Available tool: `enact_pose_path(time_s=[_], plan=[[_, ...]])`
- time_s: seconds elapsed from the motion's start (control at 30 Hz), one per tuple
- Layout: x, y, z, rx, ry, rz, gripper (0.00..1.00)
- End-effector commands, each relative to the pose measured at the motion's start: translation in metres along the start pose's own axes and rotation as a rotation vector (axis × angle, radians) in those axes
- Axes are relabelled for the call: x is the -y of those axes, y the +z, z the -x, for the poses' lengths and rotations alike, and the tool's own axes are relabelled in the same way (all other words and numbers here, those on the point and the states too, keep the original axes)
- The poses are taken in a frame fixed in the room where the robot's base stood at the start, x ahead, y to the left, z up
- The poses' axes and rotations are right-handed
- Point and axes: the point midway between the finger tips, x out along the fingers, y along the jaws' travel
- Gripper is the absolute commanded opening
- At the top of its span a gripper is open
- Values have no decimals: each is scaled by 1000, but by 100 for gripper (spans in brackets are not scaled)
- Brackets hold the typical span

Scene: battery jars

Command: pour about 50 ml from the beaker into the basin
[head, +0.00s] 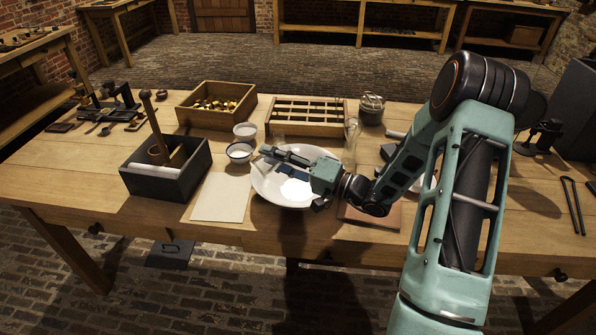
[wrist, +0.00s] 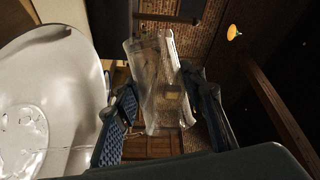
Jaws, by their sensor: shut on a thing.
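The basin (head: 262,186) is a wide, shallow white dish at the table's front middle. It also fills the left of the wrist view (wrist: 50,75), with wet-looking bright patches on its inner surface. My gripper (head: 278,156) is over the far-left part of the basin. In the wrist view, my gripper (wrist: 158,112) is shut on the clear glass beaker (wrist: 158,85), a finger on each side. The beaker is beside the basin's rim in that view; its exact tilt and liquid level cannot be told through the glass. In the head view the fingers largely hide it.
A white sheet (head: 221,197) lies left of the basin. A blue-rimmed bowl (head: 239,152) and a small pale cup (head: 245,131) stand near its left rim. A divided wooden rack (head: 306,115) and a glass vessel (head: 351,131) stand behind. A dark box (head: 165,185) is farther left.

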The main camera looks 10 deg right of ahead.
Motion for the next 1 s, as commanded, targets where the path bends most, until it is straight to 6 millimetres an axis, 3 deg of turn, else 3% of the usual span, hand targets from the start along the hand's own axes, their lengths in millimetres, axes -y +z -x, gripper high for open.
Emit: enact_pose_path(time_s=[1.0], plan=[[-8, -8, 5, -19, -37, -87, 10]])
